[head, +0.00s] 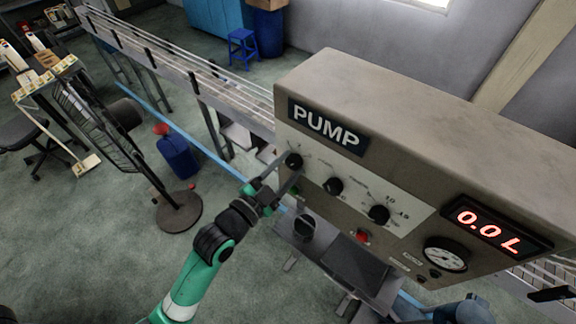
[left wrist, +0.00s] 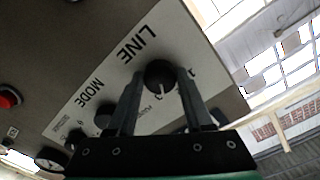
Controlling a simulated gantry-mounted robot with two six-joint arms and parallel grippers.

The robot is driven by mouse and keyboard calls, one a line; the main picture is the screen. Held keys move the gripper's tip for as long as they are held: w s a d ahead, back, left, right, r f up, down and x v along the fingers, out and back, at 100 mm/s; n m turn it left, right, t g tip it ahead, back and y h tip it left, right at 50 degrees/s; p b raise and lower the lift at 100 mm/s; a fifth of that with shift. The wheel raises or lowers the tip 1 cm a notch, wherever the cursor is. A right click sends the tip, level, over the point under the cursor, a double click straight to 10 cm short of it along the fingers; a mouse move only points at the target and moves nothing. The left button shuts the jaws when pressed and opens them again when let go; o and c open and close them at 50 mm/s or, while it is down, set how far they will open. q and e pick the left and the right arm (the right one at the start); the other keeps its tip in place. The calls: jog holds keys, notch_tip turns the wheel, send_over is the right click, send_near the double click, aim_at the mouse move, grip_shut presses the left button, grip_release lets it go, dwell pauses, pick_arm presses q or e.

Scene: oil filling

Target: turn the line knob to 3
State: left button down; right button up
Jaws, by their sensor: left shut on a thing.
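The line knob (head: 293,160) is the black knob at the left end of the pale control strip on the pump panel. My left gripper (head: 284,174) is at this knob, its arm coming up from below. In the left wrist view the line knob (left wrist: 160,73) sits between the two fingertips, beside the printed word LINE, and the gripper is shut on it. A white pointer mark shows on the knob. The fingers hide part of the scale, and I cannot read which number the mark points to. My right gripper is not seen.
The pump box (head: 430,110) carries a mode knob (head: 333,186), another black knob (head: 379,214), a red button (head: 363,236), a gauge (head: 445,255) and a display (head: 488,231) reading 0.0 L. A conveyor (head: 180,55) runs behind. A fan (head: 90,115) stands left.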

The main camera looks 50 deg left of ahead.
pick_arm(q)
jog(key=shift+m, duration=1.5)
jog(key=shift+c, duration=1.5)
grip_release()
jog(key=shift+s, duration=0.1)
jog(key=shift+s, duration=0.3)
jog(key=s+d+b, duration=0.1)
jog(key=s+d, duration=0.1)
jog(key=s, duration=0.8)
jog(key=shift+s, duration=0.35)
